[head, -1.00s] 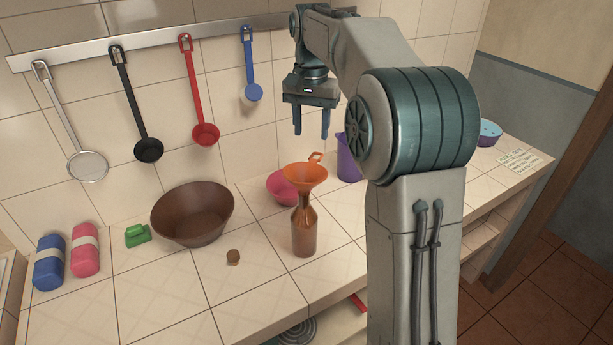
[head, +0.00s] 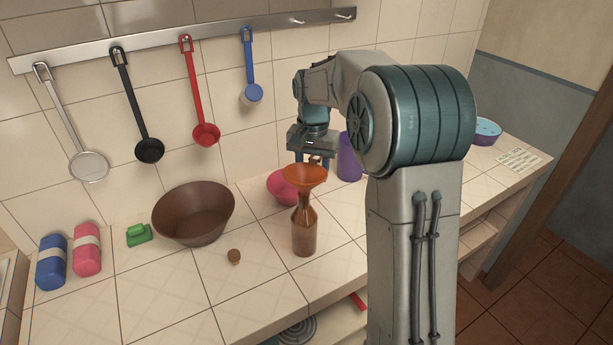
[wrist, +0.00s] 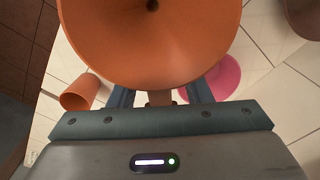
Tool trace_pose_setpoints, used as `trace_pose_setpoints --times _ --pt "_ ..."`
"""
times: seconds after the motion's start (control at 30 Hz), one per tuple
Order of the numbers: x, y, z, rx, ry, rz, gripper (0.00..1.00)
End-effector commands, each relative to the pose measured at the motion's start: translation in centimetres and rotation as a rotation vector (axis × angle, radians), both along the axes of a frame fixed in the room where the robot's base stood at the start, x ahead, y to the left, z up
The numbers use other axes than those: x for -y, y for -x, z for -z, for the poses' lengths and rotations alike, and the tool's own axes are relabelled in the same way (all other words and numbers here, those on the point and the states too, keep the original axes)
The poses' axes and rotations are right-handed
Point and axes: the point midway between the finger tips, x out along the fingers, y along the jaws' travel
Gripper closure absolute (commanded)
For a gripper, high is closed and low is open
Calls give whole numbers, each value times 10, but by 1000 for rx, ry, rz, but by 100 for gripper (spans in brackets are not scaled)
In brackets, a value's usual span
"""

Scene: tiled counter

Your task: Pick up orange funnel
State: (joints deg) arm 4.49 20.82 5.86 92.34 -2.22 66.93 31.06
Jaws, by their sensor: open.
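The orange funnel (head: 305,174) sits upright in the neck of a brown bottle (head: 304,236) on the counter. In the wrist view the funnel's wide cone (wrist: 150,45) fills the upper middle, and its short handle (wrist: 160,98) points towards my gripper. My gripper (head: 312,160) is open, pointing down just behind the funnel rim. In the wrist view its two fingers (wrist: 160,94) lie on either side of the handle, with a gap on each side. The fingertips are partly hidden by the cone.
A pink bowl (head: 281,187) and a purple container (head: 349,158) stand close behind the bottle. A brown bowl (head: 194,215) is to the left. An orange cup-like object (wrist: 80,92) shows in the wrist view. Utensils hang on the wall. The front counter is mostly clear.

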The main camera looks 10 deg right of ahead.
Motion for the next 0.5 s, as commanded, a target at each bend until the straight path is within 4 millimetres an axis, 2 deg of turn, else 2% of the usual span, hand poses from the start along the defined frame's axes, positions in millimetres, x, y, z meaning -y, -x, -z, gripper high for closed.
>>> trace_pose_setpoints --times 0.13,0.3,0.5 --pt "0 0 0 0 0 0 55" --pt "0 0 0 0 0 0 100" --pt "0 0 0 0 0 0 100"
